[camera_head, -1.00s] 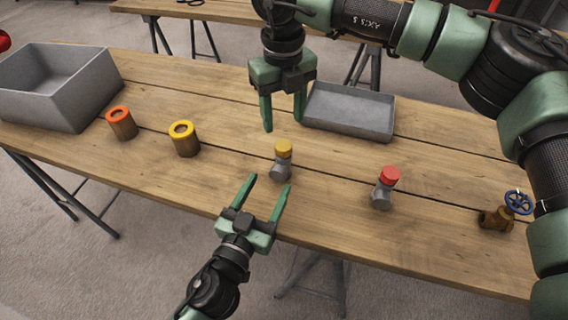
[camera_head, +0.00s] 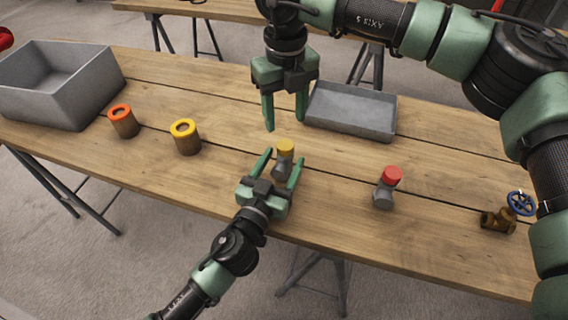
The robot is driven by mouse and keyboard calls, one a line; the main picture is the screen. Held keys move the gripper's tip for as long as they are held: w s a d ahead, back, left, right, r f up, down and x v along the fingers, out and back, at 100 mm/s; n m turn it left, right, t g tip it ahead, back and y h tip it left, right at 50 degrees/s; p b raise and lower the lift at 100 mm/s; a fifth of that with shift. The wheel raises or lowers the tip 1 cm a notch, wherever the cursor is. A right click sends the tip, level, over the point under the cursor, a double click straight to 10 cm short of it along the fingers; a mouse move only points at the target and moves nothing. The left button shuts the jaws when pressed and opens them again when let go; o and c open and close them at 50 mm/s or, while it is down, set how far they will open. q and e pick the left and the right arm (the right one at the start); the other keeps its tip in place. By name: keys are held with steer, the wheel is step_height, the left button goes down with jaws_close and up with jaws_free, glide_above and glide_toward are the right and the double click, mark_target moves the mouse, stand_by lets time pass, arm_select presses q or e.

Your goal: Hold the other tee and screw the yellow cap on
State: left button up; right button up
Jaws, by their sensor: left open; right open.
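A grey tee (camera_head: 279,171) with a yellow cap (camera_head: 285,145) on its top stands upright near the middle of the table. My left gripper (camera_head: 281,167) is open, with its fingers on either side of this tee; I cannot tell whether they touch it. Its fingers partly hide the tee's lower part. My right gripper (camera_head: 285,123) is open and empty, pointing down behind and above the yellow cap. Another grey tee (camera_head: 383,195) with a red cap (camera_head: 391,175) stands to the right.
A brass valve with a blue handwheel (camera_head: 519,203) stands at the right. An orange-rimmed cylinder (camera_head: 124,124) and a yellow-rimmed cylinder (camera_head: 187,141) stand on the left. A deep grey bin (camera_head: 95,95) and a shallow grey tray (camera_head: 350,128) rest on the wooden table (camera_head: 330,235).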

arm_select(q)
jaws_close()
stand_by(1.4)
